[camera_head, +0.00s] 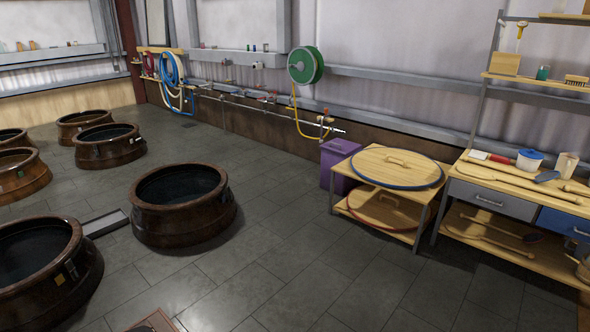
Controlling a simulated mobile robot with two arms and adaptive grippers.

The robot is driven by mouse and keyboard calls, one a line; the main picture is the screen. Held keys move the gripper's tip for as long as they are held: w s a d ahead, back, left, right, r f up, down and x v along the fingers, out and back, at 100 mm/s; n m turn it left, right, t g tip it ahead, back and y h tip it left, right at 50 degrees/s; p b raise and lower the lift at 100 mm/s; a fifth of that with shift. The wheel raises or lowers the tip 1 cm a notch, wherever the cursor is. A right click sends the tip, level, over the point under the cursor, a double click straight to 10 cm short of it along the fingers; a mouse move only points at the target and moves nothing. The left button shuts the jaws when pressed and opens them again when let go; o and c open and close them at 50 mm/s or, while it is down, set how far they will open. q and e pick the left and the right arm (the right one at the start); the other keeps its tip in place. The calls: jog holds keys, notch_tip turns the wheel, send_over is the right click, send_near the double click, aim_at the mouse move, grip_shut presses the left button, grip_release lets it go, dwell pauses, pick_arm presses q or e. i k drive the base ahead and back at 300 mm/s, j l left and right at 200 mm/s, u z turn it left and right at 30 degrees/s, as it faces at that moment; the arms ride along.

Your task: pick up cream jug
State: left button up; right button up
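A small cream jug (567,165) stands upright on the wooden top of the workbench (480,172) at the right. It is beside a white tub with a blue lid (529,160), on the tub's right. Its handle is too small to make out. Neither of my grippers shows in the head view, so nothing is seen touching the jug.
Long wooden tools (530,183) lie in front of the jug. A shelf (540,83) hangs above the bench. A low table with a round wooden lid (398,165) and a purple bin (340,160) stand left of it. Large sunken jars (183,205) fill the left; grey floor (270,270) between is clear.

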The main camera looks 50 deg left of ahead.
aim_at(567, 162)
jog(key=i+u, duration=0.15)
jog(key=i, duration=2.1)
